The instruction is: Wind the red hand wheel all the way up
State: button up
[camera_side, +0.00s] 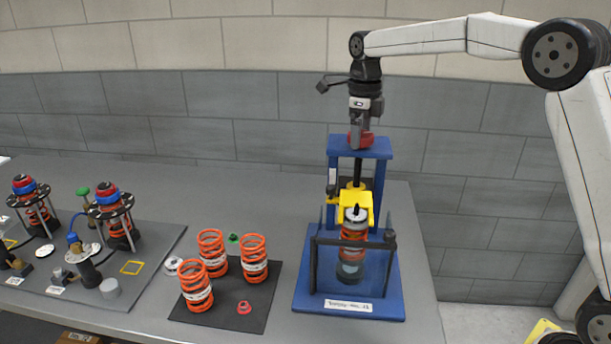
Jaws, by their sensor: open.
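The red hand wheel (368,139) sits on top of the blue press frame (343,147). My gripper (360,138) points down at the wheel from above, and its fingers overlap the wheel in this view. The gripper is open, and I cannot tell whether the fingers touch the wheel. Part of the wheel is hidden behind them. Below the wheel, a dark screw runs down to a yellow bracket (350,204). An orange spring assembly (353,240) stands upright under the bracket, behind a dark guard bar (337,242).
A dark mat (262,300) left of the press holds several orange springs (254,258) and a small red part (244,307). Further left, a grey board (150,262) carries strut assemblies (112,215) and fittings. Bare grey table (250,195) lies behind them. A block wall stands behind the table.

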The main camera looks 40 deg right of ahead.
jog(key=shift+m, duration=2.3)
jog(key=c, duration=1.1)
jog(key=n, duration=0.6)
jog(key=shift+n, duration=0.4)
jog(key=n, duration=0.6)
jog(key=shift+n, duration=2.3)
